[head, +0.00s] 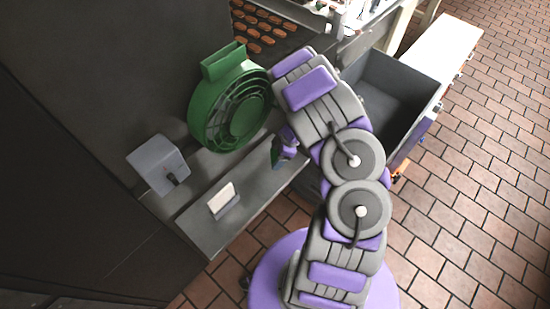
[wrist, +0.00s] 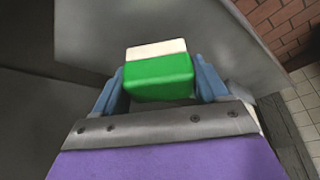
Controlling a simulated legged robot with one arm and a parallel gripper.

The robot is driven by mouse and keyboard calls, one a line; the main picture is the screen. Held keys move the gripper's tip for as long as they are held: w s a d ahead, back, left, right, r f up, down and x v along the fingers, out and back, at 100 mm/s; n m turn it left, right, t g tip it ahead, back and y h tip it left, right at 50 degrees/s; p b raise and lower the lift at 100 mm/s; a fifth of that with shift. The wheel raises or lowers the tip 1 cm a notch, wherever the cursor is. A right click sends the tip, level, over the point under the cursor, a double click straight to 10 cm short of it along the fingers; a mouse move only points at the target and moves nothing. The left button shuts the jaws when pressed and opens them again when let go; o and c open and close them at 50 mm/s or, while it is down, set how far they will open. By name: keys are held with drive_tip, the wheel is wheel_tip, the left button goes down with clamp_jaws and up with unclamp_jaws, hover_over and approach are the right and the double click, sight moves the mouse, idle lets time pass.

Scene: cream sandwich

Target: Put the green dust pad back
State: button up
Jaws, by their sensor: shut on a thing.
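The green dust pad (wrist: 160,80) is a small block with a green face and a whitish strip along its far edge, seen in the wrist view. My gripper (wrist: 160,86) is shut on it, with a blue finger at each side. In the head view my gripper (head: 284,149) is above the right part of a dark grey ledge, and only a small dark green part of the pad (head: 276,151) shows. The arm hides the rest of it.
A whitish block (head: 222,200) sits on the dark ledge (head: 250,194). A grey angled plate (head: 157,163) and a large round green fan-like unit (head: 230,103) stand left of my gripper. An open grey bin (head: 393,91) lies right of the arm. Brick floor is clear at right.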

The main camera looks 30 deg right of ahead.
sight(275, 158)
drive_tip(key=shift+w+d+f, duration=0.25)
drive_tip(key=shift+w+d, duration=0.55)
drive_tip(key=shift+d, duration=0.1)
drive_tip(key=a+f, duration=0.1)
drive_tip(key=a+f+b, duration=0.1)
drive_tip(key=f, duration=0.1)
drive_tip(key=shift+f, duration=0.1)
drive_tip(key=shift+s+d, duration=0.1)
drive_tip(key=shift+d, duration=0.2)
drive_tip(key=o, duration=0.6)
drive_tip(key=shift+d, duration=0.3)
drive_tip(key=o, duration=0.3)
drive_tip(key=shift+d, duration=0.3)
drive_tip(key=shift+o, duration=0.2)
drive_tip(key=shift+a, duration=0.65)
drive_tip(key=shift+a+r, duration=0.1)
drive_tip(key=shift+r, duration=0.15)
drive_tip(key=p+v, duration=0.2)
drive_tip(key=v, duration=0.9)
drive_tip(key=shift+d+r+p, duration=0.25)
drive_tip(key=shift+d+p, duration=0.05)
drive_tip(key=shift+p, duration=0.1)
drive_tip(key=shift+s+d, duration=0.1)
